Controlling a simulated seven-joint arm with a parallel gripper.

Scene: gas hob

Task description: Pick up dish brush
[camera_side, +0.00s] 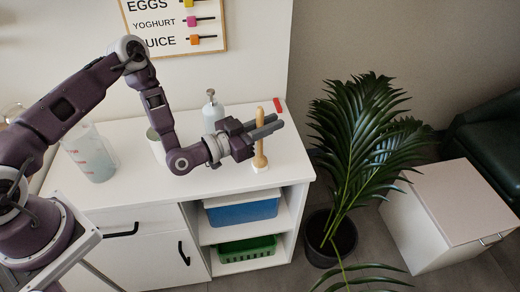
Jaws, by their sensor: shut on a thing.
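The dish brush (260,150) has a light wooden handle and a pale head at its lower end. It stands upright near the right end of the white counter. My gripper (268,127) reaches in from the left, level with the counter, and its dark fingers are shut on the upper handle. The handle's top shows above the fingers. The brush head is at the counter top; I cannot tell whether it touches it.
A pump bottle (211,112) stands close behind my wrist. A clear measuring jug (91,155) and a whitish container (155,146) are further left. A red item (279,105) lies at the counter's back right corner. A potted palm (350,160) stands just right of the counter.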

